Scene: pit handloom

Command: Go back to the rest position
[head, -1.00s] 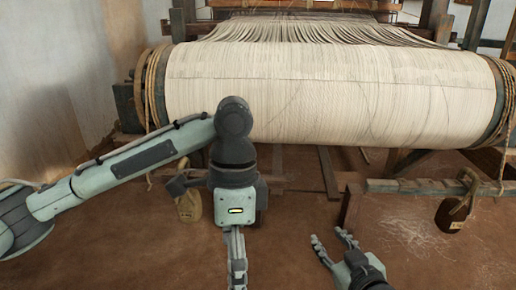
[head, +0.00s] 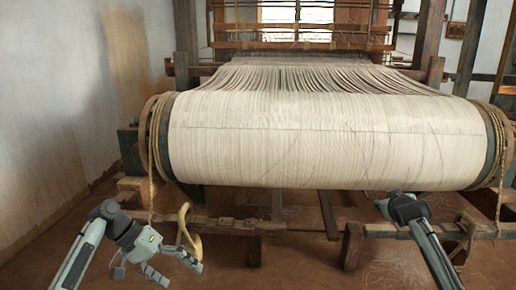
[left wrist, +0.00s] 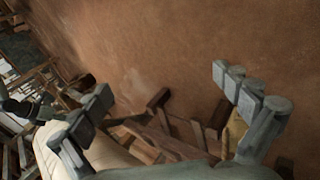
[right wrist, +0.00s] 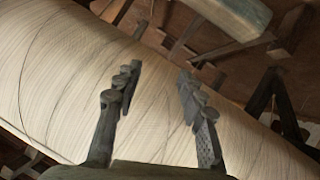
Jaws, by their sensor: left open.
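In the head view my left gripper (head: 178,272) is low at the left, in front of the loom's lower beam, beside a tan loop (head: 185,232). In the left wrist view its two fingers (left wrist: 160,85) stand wide apart with nothing between them, above brown floor. My right arm comes in from the lower right. Its wrist is just below the white warp roll (head: 330,150), and its fingers are hard to make out there. In the right wrist view my right gripper (right wrist: 158,78) has its fingers apart and empty, with the roll behind them.
The roll spans the middle of the head view, with rope wound at both ends. A wooden lower beam (head: 280,226) runs beneath it, near both arms. A plain wall (head: 60,110) stands at the left.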

